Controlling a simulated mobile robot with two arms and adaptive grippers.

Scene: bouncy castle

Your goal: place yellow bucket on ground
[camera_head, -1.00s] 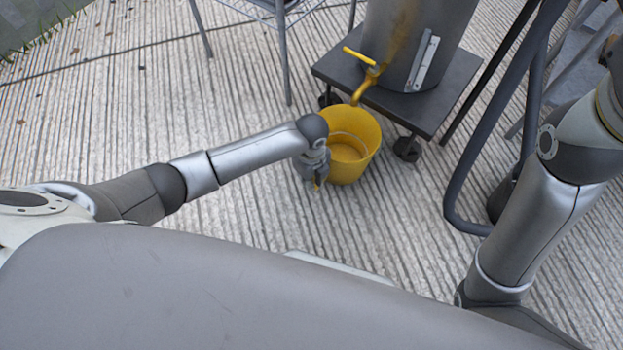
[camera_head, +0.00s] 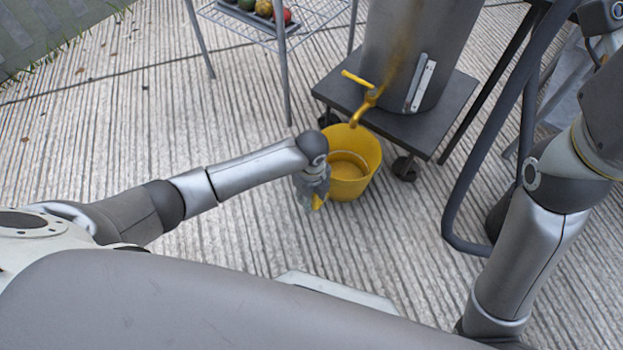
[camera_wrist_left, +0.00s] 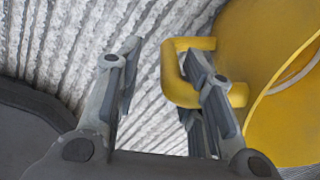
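The yellow bucket (camera_head: 368,150) is upright on or just above the ribbed ground, in front of the wheeled cart and below the tap. My left gripper (camera_head: 313,200) is at the bucket's left side, by its handle. In the left wrist view, the fingers of my left gripper (camera_wrist_left: 165,95) stand apart. The yellow handle (camera_wrist_left: 173,78) loops around the right finger, and one bar of it lies in the gap. The bucket wall (camera_wrist_left: 265,60) fills the right side there. My right arm shows at the right, but its fingers are out of view.
A metal drum (camera_head: 390,50) with a yellow tap (camera_head: 367,98) stands on a dark wheeled cart (camera_head: 455,92). A wire rack (camera_head: 320,18) with colourful balls is behind. A dark tube frame (camera_head: 490,150) stands at right.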

